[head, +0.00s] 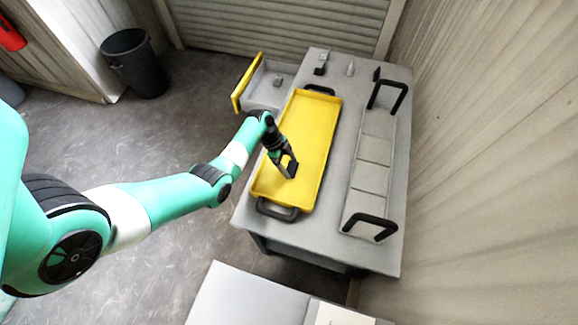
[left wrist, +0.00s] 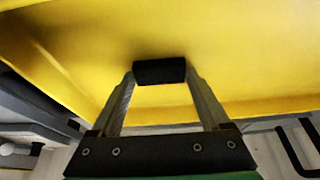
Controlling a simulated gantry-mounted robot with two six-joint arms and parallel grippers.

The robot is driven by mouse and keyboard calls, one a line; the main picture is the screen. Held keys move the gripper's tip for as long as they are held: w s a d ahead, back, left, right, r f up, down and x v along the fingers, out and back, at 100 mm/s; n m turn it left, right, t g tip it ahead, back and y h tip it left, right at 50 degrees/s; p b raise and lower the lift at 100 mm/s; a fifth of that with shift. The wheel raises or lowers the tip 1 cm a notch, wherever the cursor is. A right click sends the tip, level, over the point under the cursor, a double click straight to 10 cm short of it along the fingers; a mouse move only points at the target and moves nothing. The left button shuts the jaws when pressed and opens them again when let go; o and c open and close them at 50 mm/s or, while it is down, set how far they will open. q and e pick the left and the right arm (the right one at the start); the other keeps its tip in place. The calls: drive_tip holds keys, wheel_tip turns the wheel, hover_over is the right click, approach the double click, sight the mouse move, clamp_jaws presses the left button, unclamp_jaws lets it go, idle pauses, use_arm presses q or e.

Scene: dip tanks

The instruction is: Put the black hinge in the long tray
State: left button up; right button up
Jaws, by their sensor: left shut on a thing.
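The black hinge (left wrist: 159,72) shows in the left wrist view as a small dark block between my left gripper's two fingertips. My left gripper (head: 289,171) is shut on it and points down inside the outline of the long yellow tray (head: 309,135). The tray has raised rims and a black handle at each end, and its floor looks empty apart from where my gripper is. It also fills much of the left wrist view (left wrist: 230,40). I cannot tell whether the hinge touches the tray floor. My right gripper is not in view.
A grey divided tray (head: 372,150) with black handles lies along the table's right side. Small pieces, one a black block (head: 320,70), stand at the far end. An open drawer (head: 261,95) with a yellow front juts out at the left, holding a small grey piece.

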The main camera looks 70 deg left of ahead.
use_arm(q)
drive_tip(key=shift+r, duration=0.1)
drive_tip(key=o, duration=1.6)
drive_tip(key=shift+f, duration=0.2)
drive_tip(key=shift+c, duration=0.2)
drive_tip(key=p+v, duration=0.5)
drive_tip(key=v, duration=0.7)
drive_tip(key=shift+r, duration=0.2)
